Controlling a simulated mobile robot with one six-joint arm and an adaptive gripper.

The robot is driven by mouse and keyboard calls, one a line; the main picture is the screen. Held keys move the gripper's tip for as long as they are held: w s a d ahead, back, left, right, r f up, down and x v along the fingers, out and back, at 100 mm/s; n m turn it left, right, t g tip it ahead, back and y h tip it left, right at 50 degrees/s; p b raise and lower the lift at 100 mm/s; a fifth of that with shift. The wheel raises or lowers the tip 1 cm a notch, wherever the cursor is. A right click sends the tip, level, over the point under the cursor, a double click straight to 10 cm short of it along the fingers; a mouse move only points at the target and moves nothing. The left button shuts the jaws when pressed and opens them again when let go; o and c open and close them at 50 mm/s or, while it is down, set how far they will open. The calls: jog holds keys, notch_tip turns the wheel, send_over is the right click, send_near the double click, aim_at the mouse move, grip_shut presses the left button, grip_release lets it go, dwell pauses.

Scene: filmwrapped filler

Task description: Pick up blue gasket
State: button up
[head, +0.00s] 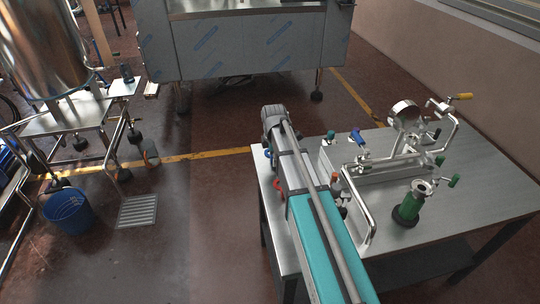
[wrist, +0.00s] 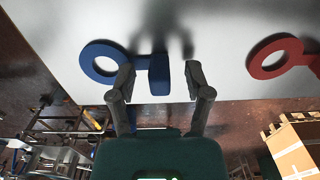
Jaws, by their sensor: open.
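The blue gasket (wrist: 159,80) lies flat on the pale table top in the wrist view, a ring at left joined to a rectangular tab at right. My gripper (wrist: 160,70) is open and empty. One finger stands on each side of the tab in the picture, and the left finger covers part of the neck between ring and tab. I cannot tell the height gap between fingers and gasket. In the head view a small bit of the blue gasket (head: 268,153) shows at the table's left edge, beside my arm. My gripper cannot be made out there.
A red gasket (wrist: 275,58) lies to the right in the wrist view. The metal table (head: 425,150) carries a steel pipe fitting (head: 405,115) and a green valve piece (head: 408,205), right of my arm. A blue bucket (head: 70,212) stands on the floor at left.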

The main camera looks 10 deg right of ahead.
dwell(0.3)
grip_shut()
jog(key=shift+r, duration=0.15)
dwell(0.4)
notch_tip(320, 180, up, 3)
jog(key=p, duration=0.3)
jog(key=s+d+r+p, duration=0.4)
jog(key=s+r+p, duration=0.5)
jog(key=s, duration=0.4)
jog(key=shift+s+r+p, duration=0.25)
jog(key=shift+r+p, duration=0.1)
jog(key=shift+p, duration=0.15)
